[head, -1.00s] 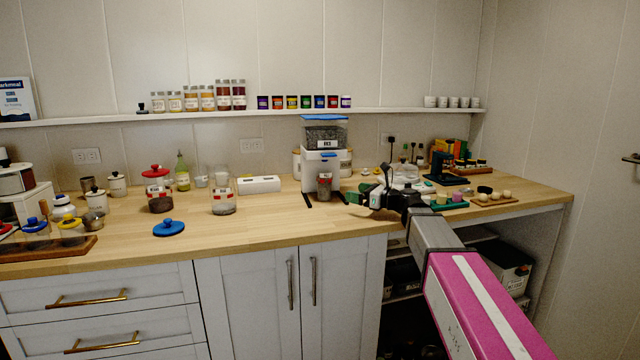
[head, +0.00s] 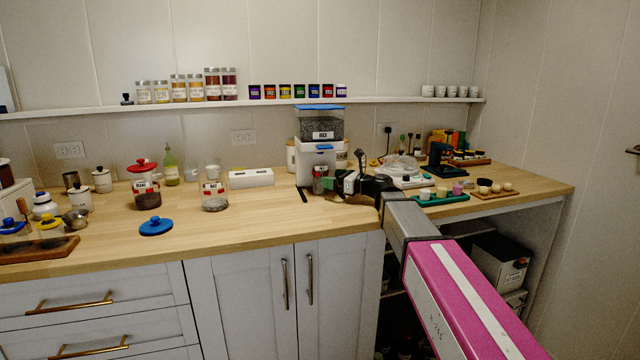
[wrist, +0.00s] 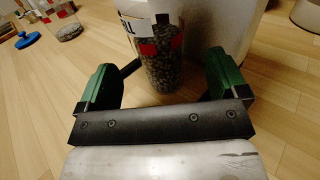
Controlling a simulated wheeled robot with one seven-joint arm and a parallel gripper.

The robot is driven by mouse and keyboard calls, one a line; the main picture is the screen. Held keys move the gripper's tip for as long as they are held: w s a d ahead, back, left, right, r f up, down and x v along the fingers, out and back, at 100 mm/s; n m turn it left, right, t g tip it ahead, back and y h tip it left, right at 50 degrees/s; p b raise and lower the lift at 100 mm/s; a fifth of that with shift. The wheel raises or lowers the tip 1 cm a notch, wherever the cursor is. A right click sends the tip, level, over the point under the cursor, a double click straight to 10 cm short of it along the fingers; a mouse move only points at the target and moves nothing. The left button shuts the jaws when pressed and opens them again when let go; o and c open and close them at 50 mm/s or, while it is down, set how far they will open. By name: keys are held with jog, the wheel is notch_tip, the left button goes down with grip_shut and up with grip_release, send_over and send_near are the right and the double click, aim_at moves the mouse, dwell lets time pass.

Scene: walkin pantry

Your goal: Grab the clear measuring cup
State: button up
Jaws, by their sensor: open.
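A clear cup (wrist: 160,55) with a white and red label and dark grains inside stands upright in front of the white dispenser. I take it to be the measuring cup; the label is not readable. In the head view the cup (head: 320,180) is close to my gripper (head: 347,184), at the left of the arm's end. In the wrist view my gripper (wrist: 162,80) is open, with green fingers spread on either side of the cup's lower part. No grip on the cup shows. The top of the cup is cut off in the wrist view.
The white dispenser (head: 318,158) stands directly behind the cup. A clear jar (head: 215,196) and a red-lidded jar (head: 145,187) stand to the left, with a blue lid (head: 156,226) on the counter (head: 260,215). A green tray (head: 440,198) lies right of my gripper. Counter at front middle is clear.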

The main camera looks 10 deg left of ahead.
jog(key=x, duration=0.4)
jog(key=shift+a+f, duration=0.15)
jog(key=shift+a, duration=0.05)
jog(key=c, duration=1.2)
jog(key=shift+s+d, duration=0.1)
